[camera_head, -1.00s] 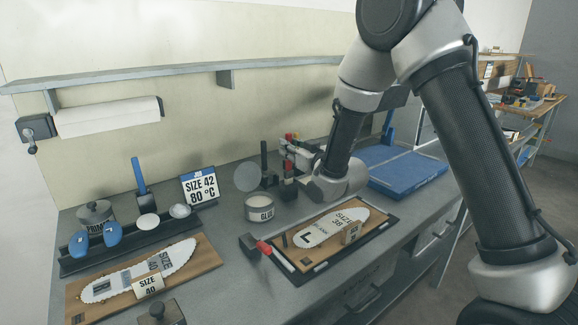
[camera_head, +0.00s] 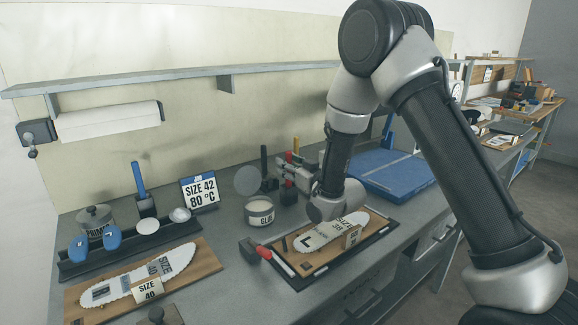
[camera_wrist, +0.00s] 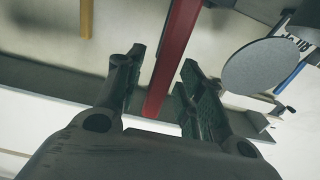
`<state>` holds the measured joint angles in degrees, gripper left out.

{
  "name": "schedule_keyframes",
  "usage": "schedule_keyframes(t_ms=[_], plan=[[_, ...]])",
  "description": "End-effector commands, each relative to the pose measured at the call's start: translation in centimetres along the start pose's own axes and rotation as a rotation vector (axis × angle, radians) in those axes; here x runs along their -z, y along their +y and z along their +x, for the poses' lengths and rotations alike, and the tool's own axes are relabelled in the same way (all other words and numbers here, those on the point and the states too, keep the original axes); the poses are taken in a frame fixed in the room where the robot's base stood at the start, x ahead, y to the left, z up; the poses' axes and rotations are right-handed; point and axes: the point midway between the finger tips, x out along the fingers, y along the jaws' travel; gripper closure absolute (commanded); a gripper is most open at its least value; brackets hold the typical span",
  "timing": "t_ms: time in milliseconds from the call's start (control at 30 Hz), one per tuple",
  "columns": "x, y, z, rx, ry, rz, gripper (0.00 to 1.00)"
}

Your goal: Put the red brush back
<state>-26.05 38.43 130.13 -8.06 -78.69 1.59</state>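The red brush shows in the wrist view as a red upright handle (camera_wrist: 174,55), in a picture that is upside down. My gripper (camera_wrist: 162,80) is open around the handle. In the head view my gripper (camera_head: 290,173) is at the back of the bench, just in front of the red handle (camera_head: 296,144), which stands upright.
A yellow handle (camera_wrist: 86,18) stands beside the red one. A grey disc (camera_head: 247,180) and a glue pot (camera_head: 260,211) are left of my gripper. A framed board (camera_head: 300,272) with an insole and a red-and-black tool (camera_head: 263,249) lie in front.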

Motion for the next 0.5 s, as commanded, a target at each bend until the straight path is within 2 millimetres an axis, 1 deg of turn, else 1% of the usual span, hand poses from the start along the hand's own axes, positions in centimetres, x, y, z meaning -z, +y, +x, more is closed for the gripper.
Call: schedule_keyframes(t_ms=[167,267,500], plan=[[0.3,0.0,0.0,0.000,0.001,0.000,0.62],[0.2,0.0,-1.2,-0.001,-0.001,0.000,0.62],[0.2,0.0,-5.5,-0.001,-0.002,0.000,0.62]])
